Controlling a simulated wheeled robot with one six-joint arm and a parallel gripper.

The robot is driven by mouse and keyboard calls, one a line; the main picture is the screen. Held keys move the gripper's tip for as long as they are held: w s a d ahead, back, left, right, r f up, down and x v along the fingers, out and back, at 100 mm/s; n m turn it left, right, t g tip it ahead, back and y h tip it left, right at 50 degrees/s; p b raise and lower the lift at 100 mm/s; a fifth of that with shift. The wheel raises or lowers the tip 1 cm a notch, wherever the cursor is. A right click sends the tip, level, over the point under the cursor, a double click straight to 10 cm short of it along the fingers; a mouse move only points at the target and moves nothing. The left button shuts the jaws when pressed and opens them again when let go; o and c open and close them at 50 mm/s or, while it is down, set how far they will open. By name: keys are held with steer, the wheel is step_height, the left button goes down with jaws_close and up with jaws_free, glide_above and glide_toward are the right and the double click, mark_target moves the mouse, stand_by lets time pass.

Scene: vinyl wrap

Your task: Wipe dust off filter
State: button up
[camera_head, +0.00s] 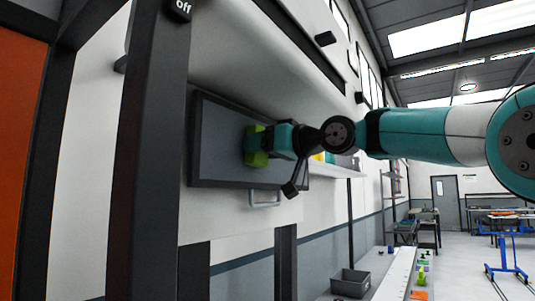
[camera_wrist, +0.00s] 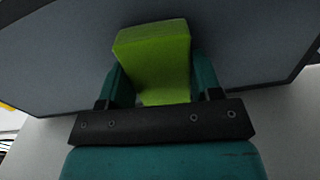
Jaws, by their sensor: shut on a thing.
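My gripper (camera_head: 270,145) is shut on a yellow-green sponge (camera_head: 256,158). In the wrist view the sponge (camera_wrist: 153,62) sits between the two teal fingers of my gripper (camera_wrist: 158,85), and its far end is against or very near a grey panel. That panel, which looks like the filter (camera_head: 222,150), is a dark-framed grey rectangle on the white wall or housing. The filter fills the upper part of the wrist view (camera_wrist: 60,62). The sponge is in front of the filter's right half. I cannot tell for sure whether they touch. No dust is clearly visible on the grey face.
A metal handle (camera_head: 265,203) juts out below the filter. A shelf (camera_head: 340,168) is on the wall behind my arm. A grey bin (camera_head: 350,283) is low at the bottom.

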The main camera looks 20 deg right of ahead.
steer(key=shift+s+a, duration=0.45)
steer(key=shift+a, duration=0.05)
steer(key=b+v, duration=0.2)
steer(key=v, duration=0.4)
stand_by(0.3)
steer(key=shift+b+v, duration=0.5)
steer(key=shift+v, duration=0.95)
